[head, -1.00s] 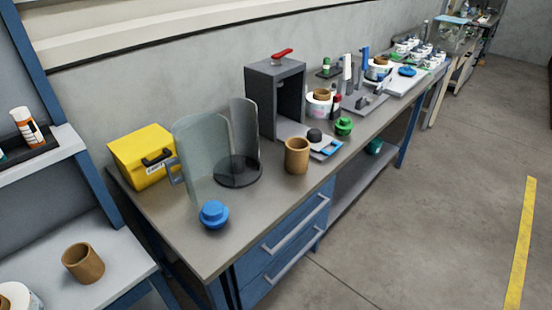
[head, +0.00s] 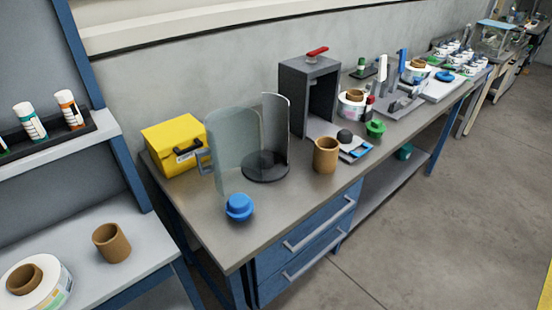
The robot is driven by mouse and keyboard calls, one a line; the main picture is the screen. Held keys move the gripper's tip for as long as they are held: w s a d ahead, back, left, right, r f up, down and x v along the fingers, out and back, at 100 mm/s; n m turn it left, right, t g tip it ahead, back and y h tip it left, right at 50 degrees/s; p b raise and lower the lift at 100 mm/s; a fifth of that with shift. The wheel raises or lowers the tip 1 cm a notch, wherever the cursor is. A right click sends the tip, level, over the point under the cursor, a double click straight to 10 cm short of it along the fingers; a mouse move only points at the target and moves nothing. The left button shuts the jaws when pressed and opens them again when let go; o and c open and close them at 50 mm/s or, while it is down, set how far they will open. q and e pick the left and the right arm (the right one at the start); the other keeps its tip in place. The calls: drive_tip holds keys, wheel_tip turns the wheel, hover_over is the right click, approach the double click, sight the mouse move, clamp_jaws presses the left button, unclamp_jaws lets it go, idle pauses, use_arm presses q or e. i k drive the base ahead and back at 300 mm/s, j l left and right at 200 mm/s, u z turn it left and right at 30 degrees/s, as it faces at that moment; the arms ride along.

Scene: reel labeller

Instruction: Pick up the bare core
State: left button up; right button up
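A bare brown core (head: 112,243) stands upright on the lower grey shelf at the left, beside a white reel with a brown core in it (head: 36,284). Another bare brown core (head: 326,154) stands on the workbench (head: 205,228), right of the round dark plate with clear curved guards. Which of the two is meant, I cannot tell. Neither of my grippers shows in the head view.
A yellow case (head: 176,144), a blue knobbed piece (head: 239,207), a dark press frame with a red handle (head: 309,92) and a green knob (head: 375,128) stand on the bench. Bottles (head: 70,110) sit in a tray on the upper left shelf. Floor at the right is clear.

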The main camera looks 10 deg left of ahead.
sight(326, 155)
drive_tip(key=i+l+u, duration=0.75)
drive_tip(key=i+l, duration=0.05)
drive_tip(key=l, duration=0.1)
